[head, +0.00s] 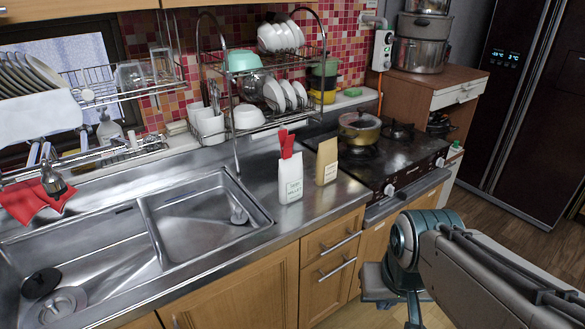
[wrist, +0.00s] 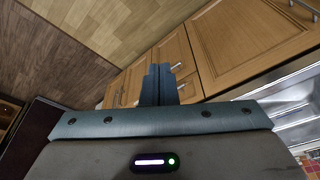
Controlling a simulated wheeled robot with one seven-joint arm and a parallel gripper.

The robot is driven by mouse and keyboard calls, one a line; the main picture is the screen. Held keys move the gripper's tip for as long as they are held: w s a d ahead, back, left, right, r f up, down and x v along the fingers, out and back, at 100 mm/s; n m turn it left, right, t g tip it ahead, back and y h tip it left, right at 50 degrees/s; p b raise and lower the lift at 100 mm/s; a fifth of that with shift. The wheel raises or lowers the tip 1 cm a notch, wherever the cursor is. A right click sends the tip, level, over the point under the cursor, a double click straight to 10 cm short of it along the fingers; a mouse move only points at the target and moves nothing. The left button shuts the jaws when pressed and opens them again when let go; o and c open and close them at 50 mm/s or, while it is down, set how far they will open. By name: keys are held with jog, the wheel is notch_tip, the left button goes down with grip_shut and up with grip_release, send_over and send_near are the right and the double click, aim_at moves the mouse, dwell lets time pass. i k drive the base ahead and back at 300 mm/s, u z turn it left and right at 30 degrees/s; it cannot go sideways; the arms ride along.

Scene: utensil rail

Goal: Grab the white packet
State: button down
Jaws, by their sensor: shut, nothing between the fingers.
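The white packet (head: 290,182) stands upright on the steel counter between the sink and the stove, with dark print on its front. Red pieces (head: 286,145) show at its top. It is not visible in the wrist view. My gripper (wrist: 157,80) is shut and empty in the wrist view, in front of wooden cabinet doors and the floor. In the head view my arm hangs in front of the cabinets, below and right of the packet and well apart from it.
A brown packet (head: 327,160) stands close to the right of the white one. A pot (head: 359,128) sits on the stove (head: 395,160) further right. A dish rack (head: 262,95) stands behind. The sink (head: 200,215) is to the left. The counter's front edge is clear.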

aim_at(290, 171)
jog(key=z, duration=0.15)
jog(key=i, duration=1.2)
jog(key=z, duration=0.35)
